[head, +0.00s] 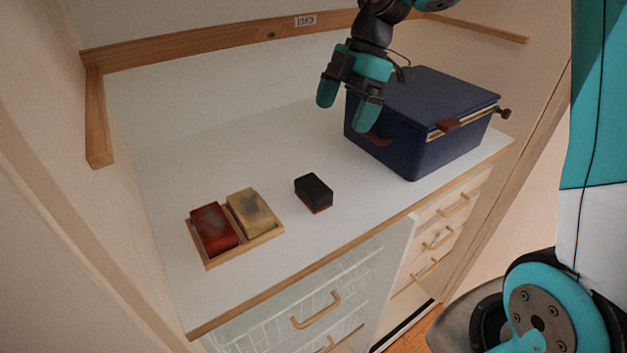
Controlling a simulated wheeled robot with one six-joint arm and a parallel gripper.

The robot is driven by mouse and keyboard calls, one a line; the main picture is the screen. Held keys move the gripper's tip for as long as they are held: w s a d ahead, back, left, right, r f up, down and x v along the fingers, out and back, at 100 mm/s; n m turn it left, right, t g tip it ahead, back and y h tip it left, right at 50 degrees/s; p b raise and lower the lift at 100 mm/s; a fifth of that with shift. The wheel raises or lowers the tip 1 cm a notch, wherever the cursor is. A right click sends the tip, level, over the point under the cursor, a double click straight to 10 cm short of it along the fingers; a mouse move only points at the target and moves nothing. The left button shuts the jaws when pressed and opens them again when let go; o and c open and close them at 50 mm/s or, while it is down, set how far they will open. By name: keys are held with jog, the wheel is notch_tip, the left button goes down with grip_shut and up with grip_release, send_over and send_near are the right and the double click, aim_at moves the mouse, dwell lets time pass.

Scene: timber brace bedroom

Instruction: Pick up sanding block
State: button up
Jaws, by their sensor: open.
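In the head view, a small black block with a reddish-brown base (314,192) lies on the white counter, near its middle; it looks like the sanding block. A wooden tray (262,240) to its left holds a red block (213,229) and a tan block with grey smudges (251,213), which could also be sanding blocks. My gripper (346,101) is open and empty, with teal fingers pointing down. It is above the counter, up and to the right of the black block and apart from it, in front of the blue box's left side.
A dark blue lidded box (426,123) stands at the counter's right, with brown handles. The white counter (190,165) is clear at the back left. Wooden rails (220,42) line the walls. Drawers with wooden handles (316,311) are below the front edge.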

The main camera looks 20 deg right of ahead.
aim_at(315, 183)
jog(key=p+x, duration=0.2)
jog(key=x, duration=0.9)
jog(key=shift+f, duration=0.4)
jog(key=shift+p+x, duration=1.25)
jog(key=shift+x, duration=1.5)
jog(key=shift+w+d+f, duration=0.1)
jog(key=shift+w+d, duration=0.05)
jog(key=shift+d, duration=0.05)
jog(key=shift+c, duration=0.5)
jog(key=c, duration=0.7)
